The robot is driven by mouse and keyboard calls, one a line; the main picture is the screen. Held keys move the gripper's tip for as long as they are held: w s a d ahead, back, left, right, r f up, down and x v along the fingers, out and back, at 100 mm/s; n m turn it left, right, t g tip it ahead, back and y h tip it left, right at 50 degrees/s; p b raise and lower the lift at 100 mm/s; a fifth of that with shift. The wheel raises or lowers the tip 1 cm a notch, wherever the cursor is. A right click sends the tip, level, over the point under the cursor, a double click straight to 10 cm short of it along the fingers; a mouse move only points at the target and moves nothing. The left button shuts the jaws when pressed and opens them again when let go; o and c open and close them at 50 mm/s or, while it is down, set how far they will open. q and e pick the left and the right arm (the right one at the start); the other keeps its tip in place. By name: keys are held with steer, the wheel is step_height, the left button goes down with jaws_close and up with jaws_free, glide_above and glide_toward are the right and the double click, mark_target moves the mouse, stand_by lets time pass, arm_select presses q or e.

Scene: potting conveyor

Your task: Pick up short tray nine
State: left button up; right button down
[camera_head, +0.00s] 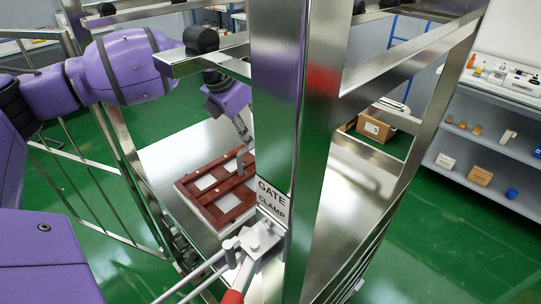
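A reddish-brown slatted tray (204,208) lies flat on a shiny metal surface inside a steel frame, with pale areas showing between its slats. No number can be read on it, so I cannot tell whether it is tray nine. My purple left arm reaches in from the left through the frame. My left gripper (243,140) points down at the tray's far right part, partly hidden by the wide steel post. I cannot tell whether its fingers touch or grip the tray. My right gripper is not in view.
The steel post (276,95) stands close in front, with a "GATE CLAMP" label (271,200) and a red-handled clamp (255,243) beside the tray's near right corner. Steel rails surround the surface. A shelf (485,150) with boxes and small items stands at right.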

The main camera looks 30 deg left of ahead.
arm_select(q)
steer(key=shift+x, duration=0.95)
steer(key=x, duration=0.4)
steer(key=shift+w+d+f+p, duration=0.2)
steer(key=shift+w+p, duration=0.05)
steer(key=shift+p, duration=0.15)
steer(key=shift+f, duration=0.2)
steer(key=shift+f, duration=0.25)
steer(key=shift+c, duration=0.2)
jaws_close()
steer(key=shift+w+r, duration=0.1)
